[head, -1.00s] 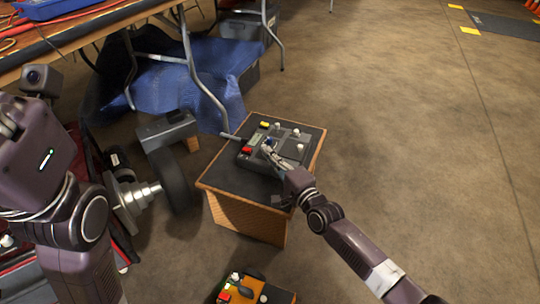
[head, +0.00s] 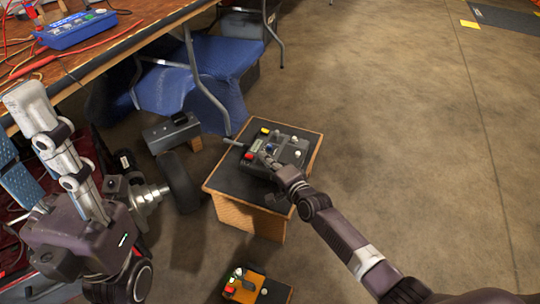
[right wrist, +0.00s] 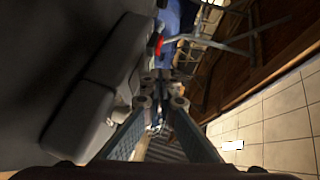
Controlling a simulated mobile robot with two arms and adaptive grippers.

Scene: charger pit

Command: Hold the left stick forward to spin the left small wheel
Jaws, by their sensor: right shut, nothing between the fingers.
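A dark control box (head: 285,141) with a red button, a yellow button and several small knobs sits on the black top of a wooden crate (head: 240,214). My right gripper (head: 263,156) is shut and empty, its tips low over the left part of the box by a blue knob (head: 270,148). The tips hide part of the controls; contact with a stick cannot be told. The right wrist view shows the closed fingers (right wrist: 160,78) beside the grey box (right wrist: 105,60). A dark wheel (head: 180,184) stands left of the crate.
A wooden table (head: 130,45) with a blue device (head: 75,29) and cables is at the upper left. A smaller orange box (head: 245,286) with buttons lies at the bottom.

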